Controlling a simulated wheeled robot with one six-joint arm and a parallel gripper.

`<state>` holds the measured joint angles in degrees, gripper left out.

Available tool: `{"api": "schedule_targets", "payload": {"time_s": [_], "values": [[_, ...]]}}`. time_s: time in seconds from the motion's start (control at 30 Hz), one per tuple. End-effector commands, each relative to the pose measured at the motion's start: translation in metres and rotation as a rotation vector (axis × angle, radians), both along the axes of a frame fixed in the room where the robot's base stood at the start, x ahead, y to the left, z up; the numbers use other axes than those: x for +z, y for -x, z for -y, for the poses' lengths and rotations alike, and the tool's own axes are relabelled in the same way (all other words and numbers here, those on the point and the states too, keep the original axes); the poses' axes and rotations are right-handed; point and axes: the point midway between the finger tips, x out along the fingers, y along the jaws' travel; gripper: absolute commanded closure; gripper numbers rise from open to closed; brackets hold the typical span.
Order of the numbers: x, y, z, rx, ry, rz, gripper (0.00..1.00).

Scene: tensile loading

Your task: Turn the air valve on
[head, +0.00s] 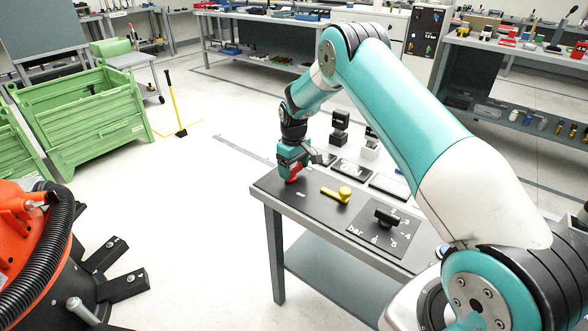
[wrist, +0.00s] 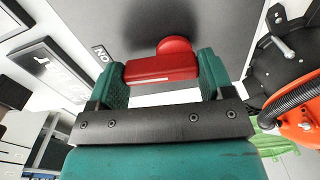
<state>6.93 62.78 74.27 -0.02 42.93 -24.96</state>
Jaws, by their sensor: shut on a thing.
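A red valve handle (head: 293,179) is at the left end of the dark table top. In the wrist view the red handle (wrist: 160,68) lies crosswise between my two teal fingers, with its round red hub just beyond it. My gripper (head: 292,168) points down over it and is shut on it; the gripper also fills the lower part of the wrist view (wrist: 163,74). A yellow valve handle (head: 337,195) lies on the table to the right of the red one. Which handle belongs to the air valve cannot be read from labels here.
A black knob (head: 385,217) on a plate marked "bar" with numbers sits nearer the front of the table (head: 268,198). Black and white blocks stand behind. An orange machine (head: 30,230) with a black hose stands at left, and green crates (head: 80,125) farther back.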

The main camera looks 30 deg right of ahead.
Motion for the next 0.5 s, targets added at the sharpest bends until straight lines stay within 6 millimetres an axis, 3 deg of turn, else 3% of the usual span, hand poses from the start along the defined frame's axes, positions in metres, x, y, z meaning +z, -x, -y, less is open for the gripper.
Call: {"api": "schedule_targets", "payload": {"time_s": [0.5], "values": [[0.0002,-0.0006,-0.0003,0.091,0.0,-0.003,0.49]]}}
